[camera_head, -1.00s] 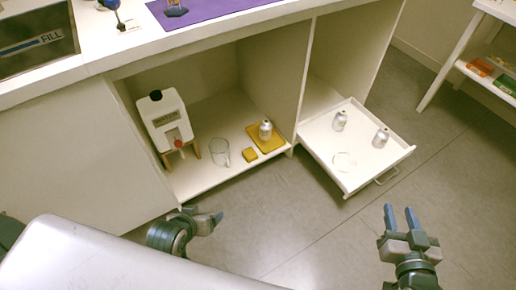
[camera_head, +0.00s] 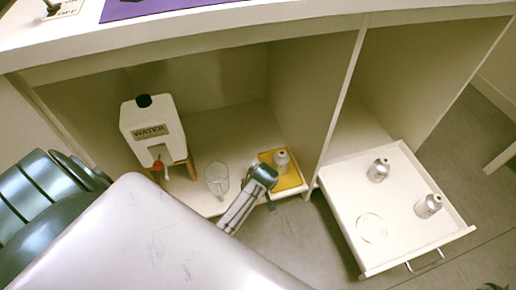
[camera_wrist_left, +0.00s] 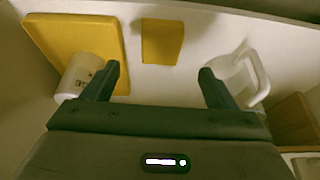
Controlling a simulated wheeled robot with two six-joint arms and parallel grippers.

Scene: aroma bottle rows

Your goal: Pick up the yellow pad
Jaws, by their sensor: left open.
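The yellow pad (camera_wrist_left: 162,41) is a small square on the cabinet floor. In the left wrist view it lies ahead of my left gripper (camera_wrist_left: 159,70), between the lines of its two fingers. The gripper is open with nothing between its fingers. In the head view my left gripper (camera_head: 262,180) reaches down at the cabinet's front edge and hides the pad. A larger yellow tray (camera_wrist_left: 112,45) lies to the pad's left in the wrist view, with a white bottle (camera_wrist_left: 76,76) by the left finger. Only a dark tip at the head view's bottom right edge may be my right gripper.
A clear glass beaker (camera_head: 216,180) stands left of my left gripper, close to the right finger in the wrist view. A water dispenser (camera_head: 152,130) on a wooden stand is farther left. An open drawer (camera_head: 345,200) with two silver bottles is at right.

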